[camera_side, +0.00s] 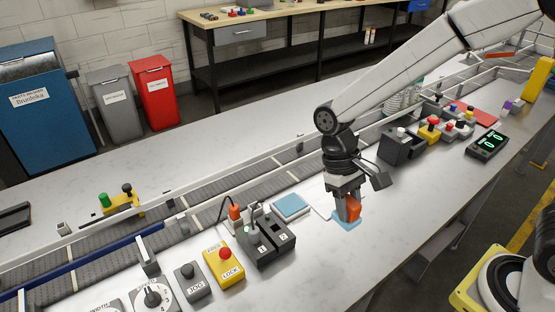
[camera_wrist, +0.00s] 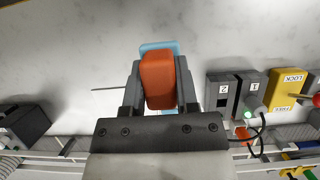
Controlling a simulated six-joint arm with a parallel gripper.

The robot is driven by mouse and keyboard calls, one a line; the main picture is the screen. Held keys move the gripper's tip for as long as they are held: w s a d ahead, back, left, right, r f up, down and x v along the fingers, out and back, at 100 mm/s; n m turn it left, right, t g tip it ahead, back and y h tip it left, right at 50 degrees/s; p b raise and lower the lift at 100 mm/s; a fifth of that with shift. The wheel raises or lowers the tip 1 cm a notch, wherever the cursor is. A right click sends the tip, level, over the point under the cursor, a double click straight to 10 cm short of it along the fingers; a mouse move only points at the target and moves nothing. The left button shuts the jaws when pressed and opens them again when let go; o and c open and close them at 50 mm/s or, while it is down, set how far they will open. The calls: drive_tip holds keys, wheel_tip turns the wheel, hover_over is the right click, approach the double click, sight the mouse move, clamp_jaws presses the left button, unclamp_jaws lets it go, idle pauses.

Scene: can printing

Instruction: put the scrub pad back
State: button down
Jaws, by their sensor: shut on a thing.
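The scrub pad has an orange block-shaped grip (camera_side: 353,207) above a flat light-blue base (camera_side: 346,224). My gripper (camera_side: 347,208) is shut on the orange grip, one finger on each side, with the base pointing down low over the white counter. I cannot tell whether the base touches the counter. In the wrist view the orange grip (camera_wrist: 158,80) sits between the two fingers, and the blue base (camera_wrist: 158,46) shows beyond it. A white-edged blue square (camera_side: 291,205) lies on the counter left of my gripper; I cannot tell whether it is a pad or a holder.
A dark two-slot box marked 1 and 2 (camera_side: 267,240), a yellow LOCK box (camera_side: 224,265) and a JOG box (camera_side: 194,280) stand to the left. A conveyor (camera_side: 220,190) runs behind. A green-lit display (camera_side: 488,144) stands at right. The counter in front is clear.

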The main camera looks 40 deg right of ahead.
drive_tip(key=shift+w+a+f, duration=0.25)
drive_tip(key=shift+w+f, duration=0.7)
drive_tip(key=shift+f, duration=0.05)
drive_tip(key=shift+w+a+f, duration=0.2)
drive_tip(key=shift+w+f, duration=0.7)
drive_tip(key=shift+f, duration=0.05)
drive_tip(key=shift+w+a+f, duration=0.25)
drive_tip(key=shift+w+f, duration=0.7)
drive_tip(key=shift+f, duration=0.05)
drive_tip(key=shift+f, duration=0.1)
drive_tip(key=shift+w+f, duration=0.15)
drive_tip(key=shift+w, duration=0.05)
drive_tip(key=shift+f, duration=1.6)
drive_tip(key=shift+f, duration=0.1)
drive_tip(key=shift+c, duration=1.8)
unclamp_jaws()
drive_tip(key=v, duration=1.2)
